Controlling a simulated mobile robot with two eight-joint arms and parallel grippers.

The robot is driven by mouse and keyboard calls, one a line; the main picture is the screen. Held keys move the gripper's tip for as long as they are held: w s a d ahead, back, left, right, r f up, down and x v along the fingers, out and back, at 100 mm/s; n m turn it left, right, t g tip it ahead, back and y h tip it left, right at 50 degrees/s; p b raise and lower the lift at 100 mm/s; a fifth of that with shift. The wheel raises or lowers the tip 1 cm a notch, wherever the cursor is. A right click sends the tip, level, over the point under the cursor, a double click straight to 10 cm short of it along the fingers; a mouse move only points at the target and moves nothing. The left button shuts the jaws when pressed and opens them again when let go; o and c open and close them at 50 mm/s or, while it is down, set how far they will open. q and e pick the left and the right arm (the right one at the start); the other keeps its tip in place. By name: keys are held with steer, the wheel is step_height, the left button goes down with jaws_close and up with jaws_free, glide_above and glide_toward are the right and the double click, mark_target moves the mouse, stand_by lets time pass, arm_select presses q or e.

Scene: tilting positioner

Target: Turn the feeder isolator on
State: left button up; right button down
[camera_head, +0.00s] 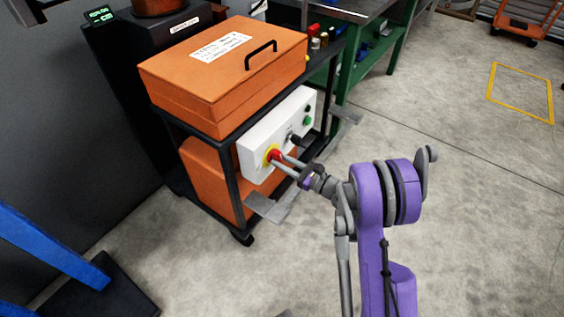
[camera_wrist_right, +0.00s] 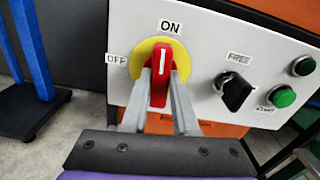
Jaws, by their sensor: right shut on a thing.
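The feeder isolator is a red rotary handle (camera_wrist_right: 161,72) on a yellow round plate (camera_wrist_right: 142,52), set in a white control panel (camera_wrist_right: 205,45). ON is printed above the plate and OFF to its left. The handle stands upright in the wrist view, its white mark toward ON. In the head view, the red handle (camera_head: 275,154) is on the front of the white panel (camera_head: 262,134) on the cart. My right gripper (camera_head: 283,159) is shut on the handle, one finger on each side in the wrist view (camera_wrist_right: 160,88). My left gripper is not in view.
A black FREE selector knob (camera_wrist_right: 236,92) and green buttons (camera_wrist_right: 284,97) sit right of the isolator. An orange case (camera_head: 215,75) tops the black cart. A green workbench (camera_head: 365,65) stands behind, a blue frame (camera_head: 50,240) at left.

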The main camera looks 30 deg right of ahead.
steer(key=shift+m, duration=0.6)
steer(key=c, duration=0.7)
jaws_free()
steer(key=p+v, duration=0.1)
steer(key=v, duration=0.9)
steer(key=shift+s+d, duration=0.15)
steer(key=shift+s, duration=0.2)
